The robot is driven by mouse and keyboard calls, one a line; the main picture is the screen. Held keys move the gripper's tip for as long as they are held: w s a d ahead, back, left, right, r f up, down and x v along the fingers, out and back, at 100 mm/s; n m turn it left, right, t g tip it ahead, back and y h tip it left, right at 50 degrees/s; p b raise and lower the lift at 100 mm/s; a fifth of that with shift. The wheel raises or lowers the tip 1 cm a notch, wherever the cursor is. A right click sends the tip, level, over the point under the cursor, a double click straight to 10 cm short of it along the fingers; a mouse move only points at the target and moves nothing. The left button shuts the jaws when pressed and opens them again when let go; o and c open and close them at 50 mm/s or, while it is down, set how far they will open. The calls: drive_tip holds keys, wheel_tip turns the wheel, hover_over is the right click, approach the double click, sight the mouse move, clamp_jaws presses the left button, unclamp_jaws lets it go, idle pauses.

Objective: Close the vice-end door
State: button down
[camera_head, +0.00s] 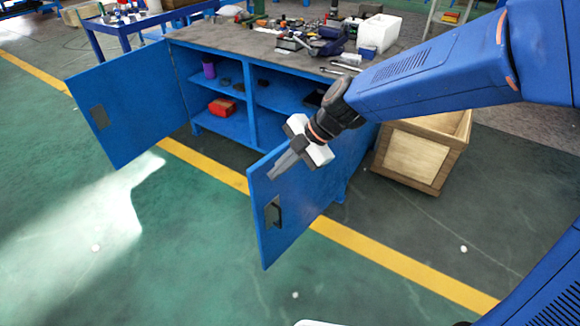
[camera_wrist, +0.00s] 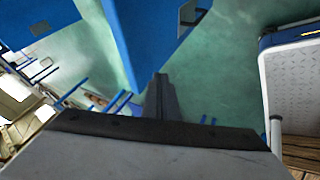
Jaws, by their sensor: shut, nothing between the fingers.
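The blue workbench cabinet (camera_head: 250,108) has both doors standing open. The right door (camera_head: 300,212), below the vice-like tool (camera_head: 326,42), swings out toward me, with a dark handle plate (camera_head: 273,213) near its free edge. It also shows in the wrist view (camera_wrist: 142,35), with its handle at the top (camera_wrist: 195,12). My gripper (camera_head: 274,173) is shut and empty, its fingers at the upper edge of this door near the free corner. I cannot tell whether they touch it. The left door (camera_head: 130,105) is open wide. My gripper and arm hide part of the right door's top.
A wooden crate (camera_head: 425,155) stands close to the right of the cabinet. Tools and a white bin (camera_head: 379,32) crowd the bench top. Shelves hold a red box (camera_head: 222,107) and a purple cylinder (camera_head: 208,68).

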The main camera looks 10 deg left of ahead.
drive_tip(key=shift+w+a, duration=0.3)
drive_tip(key=shift+a, duration=0.2)
drive_tip(key=shift+w+a, duration=0.25)
drive_tip(key=shift+a, duration=0.2)
